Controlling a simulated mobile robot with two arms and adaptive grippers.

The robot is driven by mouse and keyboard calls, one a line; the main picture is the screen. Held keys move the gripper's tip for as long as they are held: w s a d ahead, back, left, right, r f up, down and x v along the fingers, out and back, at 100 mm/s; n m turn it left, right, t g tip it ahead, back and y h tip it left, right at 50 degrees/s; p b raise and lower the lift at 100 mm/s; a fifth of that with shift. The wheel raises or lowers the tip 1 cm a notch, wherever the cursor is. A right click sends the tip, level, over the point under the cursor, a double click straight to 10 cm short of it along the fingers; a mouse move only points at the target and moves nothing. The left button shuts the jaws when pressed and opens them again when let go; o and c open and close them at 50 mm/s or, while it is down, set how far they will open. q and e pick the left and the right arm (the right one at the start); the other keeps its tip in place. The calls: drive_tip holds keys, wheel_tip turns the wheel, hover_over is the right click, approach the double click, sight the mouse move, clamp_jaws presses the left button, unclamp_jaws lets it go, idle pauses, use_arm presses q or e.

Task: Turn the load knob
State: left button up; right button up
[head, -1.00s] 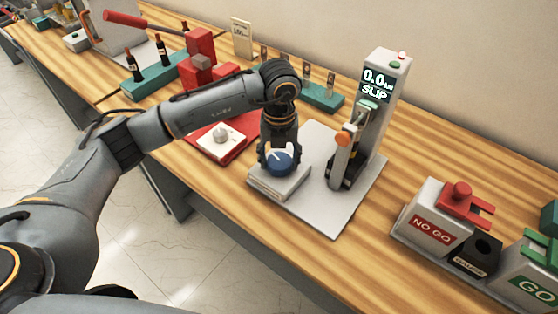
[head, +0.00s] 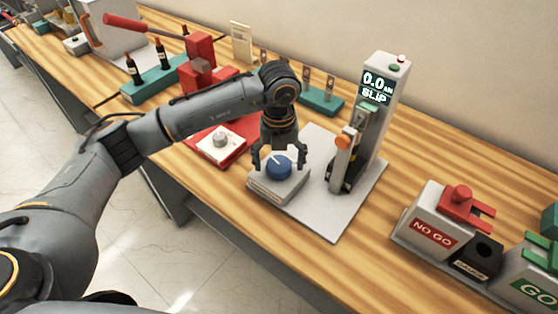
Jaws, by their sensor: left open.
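The load knob (head: 279,167) is a blue round knob with a white pointer line. It sits on a light grey box (head: 270,192) at the left front of a grey base plate. The pointer line points toward the upper left. My left gripper (head: 279,160) is above the knob, pointing down, with its fingers open on either side of it. I cannot tell whether the fingers touch the knob. A grey tester column (head: 386,85) on the same plate has a display reading 0.0 and SLIP. My right gripper is not in view.
A white box with a grey knob (head: 221,140) stands on a red base left of my gripper. A red lever press (head: 199,50) is behind it. NO GO (head: 433,232) and GO (head: 538,286) bins stand at the right. The bare plate (head: 345,210) is clear in front.

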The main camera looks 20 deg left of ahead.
sight(279, 165)
use_arm(q)
wheel_tip(279, 165, up, 12)
idle(0.6)
